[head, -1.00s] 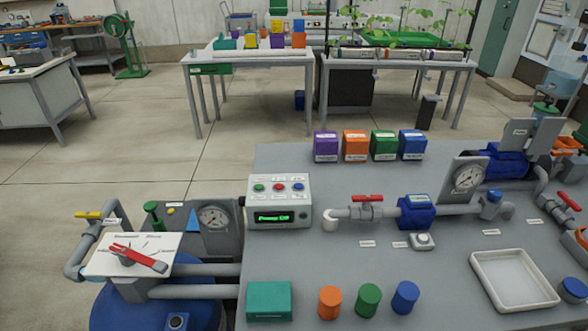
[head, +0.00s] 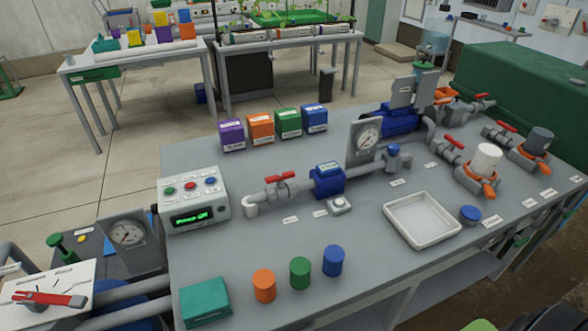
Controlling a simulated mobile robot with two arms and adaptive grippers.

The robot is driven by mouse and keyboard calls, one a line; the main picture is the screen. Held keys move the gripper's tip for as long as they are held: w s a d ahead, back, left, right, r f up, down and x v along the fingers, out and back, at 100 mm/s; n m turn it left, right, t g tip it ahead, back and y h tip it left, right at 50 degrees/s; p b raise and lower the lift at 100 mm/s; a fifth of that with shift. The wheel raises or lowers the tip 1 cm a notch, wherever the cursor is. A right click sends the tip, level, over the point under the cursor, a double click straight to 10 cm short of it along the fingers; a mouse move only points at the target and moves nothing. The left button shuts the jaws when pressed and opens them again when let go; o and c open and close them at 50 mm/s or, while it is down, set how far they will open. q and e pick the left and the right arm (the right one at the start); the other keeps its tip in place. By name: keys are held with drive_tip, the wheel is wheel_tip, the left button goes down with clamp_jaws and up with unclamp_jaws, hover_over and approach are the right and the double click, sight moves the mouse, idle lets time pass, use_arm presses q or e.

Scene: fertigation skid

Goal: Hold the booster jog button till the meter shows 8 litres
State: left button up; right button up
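A blue meter (head: 328,180) sits in the grey pipe on the bench, with a small display on top too small to read. A small box with a round pale button (head: 338,204) stands just in front of it; its label is unreadable, so I cannot tell for sure that it is the booster jog button. A control box (head: 194,200) at the left has green, red and blue buttons and a lit green display, its text hard to read. Neither of my grippers is in view, and nothing touches the buttons.
A white tray (head: 422,241), a teal box (head: 205,302) and orange, green and blue cylinders (head: 300,272) occupy the front. Coloured boxes (head: 275,128) stand behind.

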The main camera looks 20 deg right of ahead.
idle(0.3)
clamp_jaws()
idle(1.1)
